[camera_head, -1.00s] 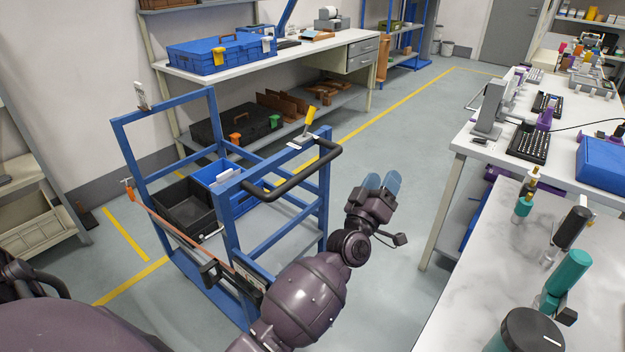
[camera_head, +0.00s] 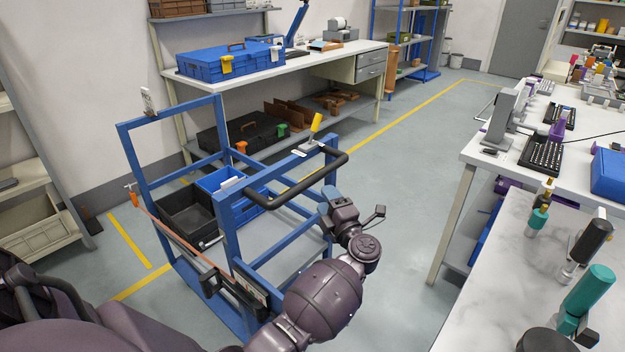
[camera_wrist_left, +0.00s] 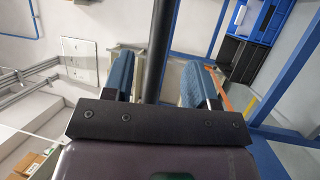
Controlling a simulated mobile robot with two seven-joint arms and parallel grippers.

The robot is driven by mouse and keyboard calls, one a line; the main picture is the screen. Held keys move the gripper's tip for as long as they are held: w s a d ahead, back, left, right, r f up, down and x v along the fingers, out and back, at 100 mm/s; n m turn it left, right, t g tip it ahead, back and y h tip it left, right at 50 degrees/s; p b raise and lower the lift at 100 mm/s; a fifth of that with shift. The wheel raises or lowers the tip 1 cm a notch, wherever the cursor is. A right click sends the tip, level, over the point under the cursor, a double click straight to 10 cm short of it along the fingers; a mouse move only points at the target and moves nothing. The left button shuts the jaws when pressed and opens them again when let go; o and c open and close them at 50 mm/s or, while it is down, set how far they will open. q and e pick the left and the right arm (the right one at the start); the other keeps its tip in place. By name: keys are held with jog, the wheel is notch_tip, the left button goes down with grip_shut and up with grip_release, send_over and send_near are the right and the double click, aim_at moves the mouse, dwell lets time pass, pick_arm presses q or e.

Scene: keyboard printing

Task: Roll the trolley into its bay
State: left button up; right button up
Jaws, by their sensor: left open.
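The trolley (camera_head: 229,228) is a blue tubular frame with a curved black push handle (camera_head: 306,183), standing upright on the grey floor. It carries a black crate (camera_head: 188,212) and a blue crate (camera_head: 238,208). My left gripper (camera_head: 328,204) is at the near right side of the handle, its fingers partly hidden. In the left wrist view, the dark handle bar (camera_wrist_left: 160,45) runs between the two blue finger pads of the open gripper (camera_wrist_left: 158,80), with gaps on both sides. Yellow floor lines (camera_head: 131,241) lie left of the trolley. My right gripper is not in view.
A workbench (camera_head: 300,66) with a blue case (camera_head: 222,60) stands behind the trolley. A white table (camera_head: 483,150) with keyboards and a marble-topped table (camera_head: 490,235) stand at right. Shelving (camera_head: 40,225) is at left. Open floor (camera_head: 400,170) lies between the trolley and the tables.

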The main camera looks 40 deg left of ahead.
aim_at(312, 179)
pick_arm(q)
jog(key=x, duration=0.8)
jog(key=shift+w+a+b, duration=0.2)
jog(key=shift+a+b, duration=0.05)
jog(key=shift+b, duration=0.05)
grip_shut()
